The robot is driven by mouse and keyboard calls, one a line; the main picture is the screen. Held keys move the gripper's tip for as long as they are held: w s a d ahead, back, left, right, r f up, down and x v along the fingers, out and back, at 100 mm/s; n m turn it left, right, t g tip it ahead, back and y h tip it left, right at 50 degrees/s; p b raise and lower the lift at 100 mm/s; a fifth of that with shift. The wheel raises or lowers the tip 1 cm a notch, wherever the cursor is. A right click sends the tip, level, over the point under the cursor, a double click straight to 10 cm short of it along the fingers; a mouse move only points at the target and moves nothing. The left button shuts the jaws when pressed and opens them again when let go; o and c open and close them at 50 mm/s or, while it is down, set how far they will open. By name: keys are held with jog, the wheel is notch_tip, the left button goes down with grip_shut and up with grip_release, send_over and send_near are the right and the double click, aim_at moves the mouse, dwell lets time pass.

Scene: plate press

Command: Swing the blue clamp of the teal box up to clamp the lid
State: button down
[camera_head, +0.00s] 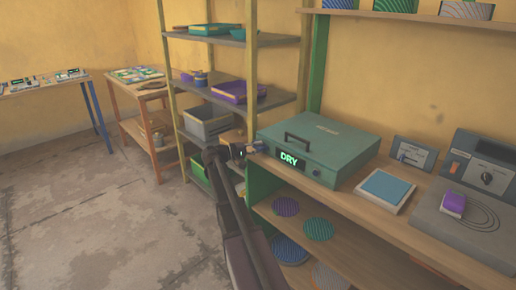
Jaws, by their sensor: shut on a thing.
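The teal box (340,160) sits on the wooden bench with its lid (335,135) down flat. The lid has a dark handle on top, and the front shows a lit "DRY" display (289,159). My arm reaches up from the bottom of the view. My gripper (257,147) is at the box's front left corner, left of the display. It is shut on a small part there, which appears to be the blue clamp. The fingers hide most of this part, so its angle cannot be told. A small dark blue knob (316,172) is on the front, right of the display.
A blue pad on a white board (385,188), a grey plate with a purple block (453,204) and grey control boxes (484,160) stand right of the box. Round patterned discs (318,229) lie on the shelf below. A shelf rack (253,95) stands close behind my gripper. Floor at left is clear.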

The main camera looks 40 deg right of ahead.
jog(key=shift+r+m, duration=0.1)
jog(key=shift+m, duration=0.2)
jog(key=m+y+p, duration=0.1)
jog(key=m+p, duration=0.1)
jog(key=m, duration=0.1)
jog(key=shift+t+y+p, duration=0.3)
jog(key=shift+t+p, duration=0.05)
jog(key=shift+t, duration=0.05)
jog(key=m+t+y+p, duration=0.1)
jog(key=m+p, duration=0.1)
jog(key=m, duration=0.1)
jog(key=shift+s+m+t, duration=0.1)
jog(key=shift+m+t, duration=0.2)
jog(key=shift+t, duration=0.1)
jog(key=m+t+p, duration=0.1)
jog(key=m, duration=0.2)
jog(key=shift+t+y+p, duration=0.3)
jog(key=shift+t+y, duration=0.1)
jog(key=m+t, duration=0.2)
jog(key=m, duration=0.1)
jog(key=c, duration=0.6)
grip_release()
jog(key=shift+c, duration=0.2)
